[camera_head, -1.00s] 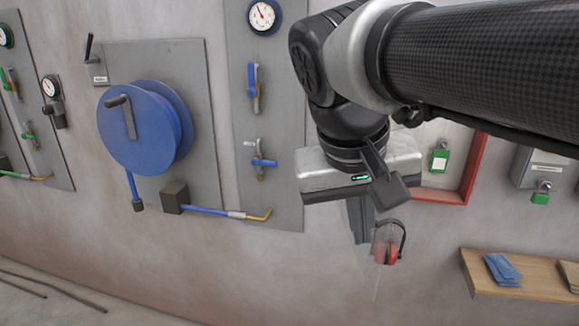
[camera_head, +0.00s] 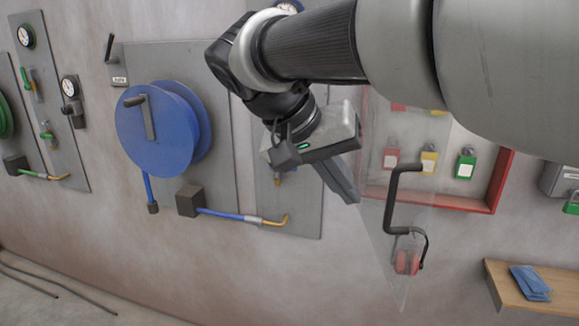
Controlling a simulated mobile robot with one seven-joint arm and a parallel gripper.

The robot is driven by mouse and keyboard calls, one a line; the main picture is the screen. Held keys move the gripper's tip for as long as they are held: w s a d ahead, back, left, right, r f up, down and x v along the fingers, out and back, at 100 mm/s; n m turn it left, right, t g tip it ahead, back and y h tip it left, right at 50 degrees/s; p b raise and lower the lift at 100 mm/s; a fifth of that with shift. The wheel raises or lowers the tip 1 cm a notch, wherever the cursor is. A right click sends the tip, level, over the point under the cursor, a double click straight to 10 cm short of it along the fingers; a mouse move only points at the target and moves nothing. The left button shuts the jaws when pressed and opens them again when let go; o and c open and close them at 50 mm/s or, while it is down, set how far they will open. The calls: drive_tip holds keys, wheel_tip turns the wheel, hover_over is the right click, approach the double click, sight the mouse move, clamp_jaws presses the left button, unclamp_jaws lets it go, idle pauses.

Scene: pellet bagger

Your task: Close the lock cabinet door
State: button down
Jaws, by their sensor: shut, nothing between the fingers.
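The lock cabinet (camera_head: 490,185) has a red frame and hangs on the wall at the right, with colored padlocks inside. Its clear door (camera_head: 393,275) stands open, sticking out from the cabinet's left side toward me. A black bar handle (camera_head: 390,205) is on the door. My gripper (camera_head: 351,194) is shut and empty, its fingers pointing down and right. The fingertips are just left of the door in the picture; I cannot tell whether they touch it. My arm hides the cabinet's upper part.
Red earmuffs (camera_head: 406,262) show behind the door's lower part. A wooden shelf (camera_head: 510,290) with blue packets (camera_head: 530,281) is at lower right. Left of my gripper are a blue hose reel (camera_head: 155,135) and wall panels with gauges and valves.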

drive_tip(key=d, duration=0.3)
drive_tip(key=shift+s+d, duration=0.4)
